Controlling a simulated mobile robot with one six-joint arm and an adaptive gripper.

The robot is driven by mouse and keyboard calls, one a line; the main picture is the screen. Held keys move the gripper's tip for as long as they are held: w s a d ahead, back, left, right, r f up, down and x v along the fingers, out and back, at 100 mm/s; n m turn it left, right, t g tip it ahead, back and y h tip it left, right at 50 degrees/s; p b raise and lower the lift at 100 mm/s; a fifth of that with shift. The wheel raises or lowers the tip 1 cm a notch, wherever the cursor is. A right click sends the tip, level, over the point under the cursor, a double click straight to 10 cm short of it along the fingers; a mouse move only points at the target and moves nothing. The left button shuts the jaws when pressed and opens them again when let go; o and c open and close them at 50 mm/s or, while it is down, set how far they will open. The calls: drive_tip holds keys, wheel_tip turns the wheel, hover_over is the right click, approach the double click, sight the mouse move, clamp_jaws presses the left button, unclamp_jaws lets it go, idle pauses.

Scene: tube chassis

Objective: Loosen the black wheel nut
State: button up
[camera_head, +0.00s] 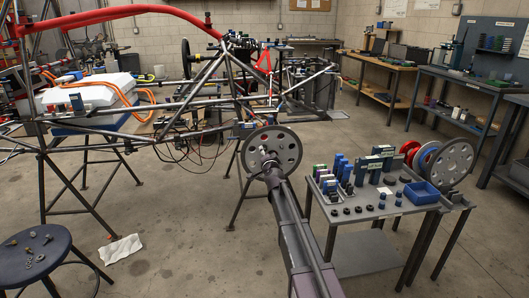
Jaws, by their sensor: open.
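A grey disc wheel (288,141) with round holes around its rim is mounted upright on the tube chassis (115,129), near the middle of the picture. My arm reaches up from the bottom, and my gripper (268,160) is in front of the wheel's hub, just below its centre. It is open, with nothing seen between its fingers. I cannot tell whether it touches the hub. The black wheel nut cannot be made out; the hub is small and partly covered by my gripper.
A grey cart (376,225) with small parts, a blue bin (421,193) and loose discs (447,163) stands close on the right. A dark round stool (45,250) with small metal parts is at the lower left. A white cloth (121,248) lies on the otherwise open floor.

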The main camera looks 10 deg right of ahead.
drive_tip(key=s, duration=0.8)
drive_tip(key=shift+s, duration=0.25)
